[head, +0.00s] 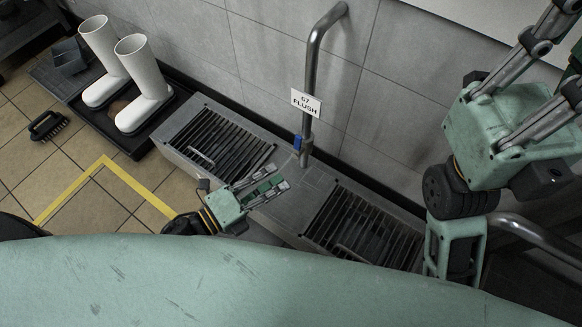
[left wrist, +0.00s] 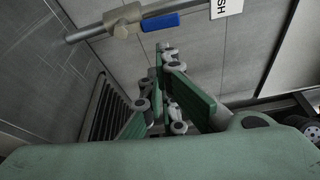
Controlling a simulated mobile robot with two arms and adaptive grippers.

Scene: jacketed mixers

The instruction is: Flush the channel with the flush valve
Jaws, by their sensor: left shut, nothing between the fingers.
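The flush valve sits low on a metal wall pipe (head: 311,65). Its blue handle (head: 298,142) shows beside the pipe. In the left wrist view the brass-coloured valve body (left wrist: 122,20) and the blue handle (left wrist: 160,21) are at the top, the handle lying roughly along the pipe. My left gripper (head: 278,186) is below and a little left of the valve, over the channel (head: 308,184), apart from the handle. Its fingers are shut and empty; they also show together in the left wrist view (left wrist: 166,50). My right arm shows at the right; its gripper cannot be made out.
Slotted grates (head: 220,140) cover the channel on both sides. White boots (head: 143,85) stand in a black tray at left, near a black brush (head: 48,125). The tiled wall rises close behind the channel.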

